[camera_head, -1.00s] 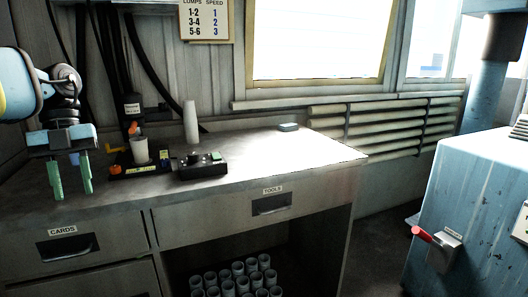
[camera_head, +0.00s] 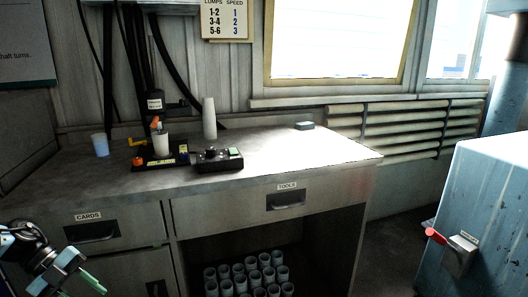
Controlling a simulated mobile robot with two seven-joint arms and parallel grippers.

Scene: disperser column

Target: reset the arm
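My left arm comes in at the lower left corner. Its gripper (camera_head: 92,282) with green fingers is in front of the cabinet, below the bench top, and tilted toward the lower right. The fingers are small and seen at an angle, so their gap cannot be made out. I see nothing held in it. My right arm and gripper are not in view.
The bench (camera_head: 300,152) carries a pale blue cup (camera_head: 101,145), a white cup (camera_head: 162,144) at the disperser, a tall white cup stack (camera_head: 209,119) and a black control box (camera_head: 218,162). A blue machine with a red lever (camera_head: 436,236) stands right.

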